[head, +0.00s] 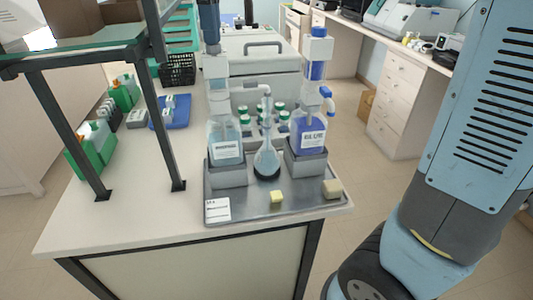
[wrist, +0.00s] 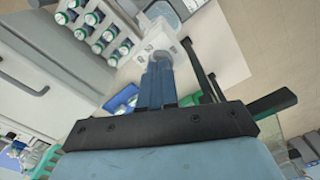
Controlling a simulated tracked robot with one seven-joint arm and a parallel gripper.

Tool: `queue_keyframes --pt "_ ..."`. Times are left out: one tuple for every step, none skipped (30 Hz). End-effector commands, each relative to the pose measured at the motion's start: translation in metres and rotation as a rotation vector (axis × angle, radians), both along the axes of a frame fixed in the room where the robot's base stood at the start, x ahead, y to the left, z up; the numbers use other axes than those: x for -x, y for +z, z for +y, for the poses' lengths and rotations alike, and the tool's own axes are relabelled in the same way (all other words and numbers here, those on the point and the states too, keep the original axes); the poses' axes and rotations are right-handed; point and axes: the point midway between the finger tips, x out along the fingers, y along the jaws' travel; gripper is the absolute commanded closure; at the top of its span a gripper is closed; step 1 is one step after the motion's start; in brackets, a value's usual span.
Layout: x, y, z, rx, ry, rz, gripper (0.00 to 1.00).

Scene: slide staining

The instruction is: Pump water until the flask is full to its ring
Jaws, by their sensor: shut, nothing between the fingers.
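A clear volumetric flask (head: 266,158) stands upright on the grey tray (head: 250,202), its slim neck below the left pump's spout (head: 264,89). Its base looks dark; I cannot make out the liquid level or the ring. The left bottle (head: 224,139) holds pale, clear liquid and bears a white label. Its white pump head (head: 215,66) sits lower relative to its spout than the right pump's head does. My gripper (head: 210,42) is shut and empty, pointing down at this head. In the wrist view its blue fingertips (wrist: 157,62) meet or nearly meet the white head (wrist: 160,44).
The right bottle (head: 308,131) holds blue liquid under its own pump (head: 318,47). Two small pale blocks (head: 277,197) (head: 332,189) and a white card (head: 217,209) lie on the tray's front. Green-capped bottles (head: 282,117) stand behind. A dark-framed shelf (head: 84,134) stands at left.

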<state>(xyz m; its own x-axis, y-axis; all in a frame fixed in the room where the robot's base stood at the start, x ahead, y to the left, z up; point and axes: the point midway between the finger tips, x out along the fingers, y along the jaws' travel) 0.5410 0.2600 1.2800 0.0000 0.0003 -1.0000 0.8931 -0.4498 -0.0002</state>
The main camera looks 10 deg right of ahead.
Motion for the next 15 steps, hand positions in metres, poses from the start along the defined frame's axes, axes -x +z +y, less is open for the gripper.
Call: queue_keyframes --pt "0.0 -0.003 0.0 0.001 0.0 0.002 1.0" --pt "0.0 -0.003 0.0 0.001 0.0 0.002 1.0" --pt "0.0 -0.004 0.0 0.001 0.0 0.002 1.0" --pt "0.0 -0.005 0.0 0.001 0.0 0.002 1.0" --pt "0.0 -0.006 0.0 0.001 0.0 0.002 1.0" --pt "0.0 -0.007 0.0 0.001 0.0 0.002 1.0" --pt "0.0 -0.008 0.0 0.001 0.0 0.003 1.0" --pt "0.0 -0.009 0.0 0.002 0.0 0.003 1.0" --pt "0.0 -0.01 0.0 0.002 0.0 0.003 1.0" --pt "0.0 -0.011 0.0 0.002 0.0 0.003 1.0" --pt "0.001 -0.012 0.0 0.002 0.001 0.003 1.0" --pt "0.001 -0.013 0.0 0.002 0.0 0.003 1.0" --pt "0.001 -0.014 0.0 0.002 0.001 0.003 1.0" --pt "0.001 -0.015 0.0 0.002 0.001 0.003 1.0" --pt "0.001 -0.016 0.0 0.002 0.001 0.003 1.0"
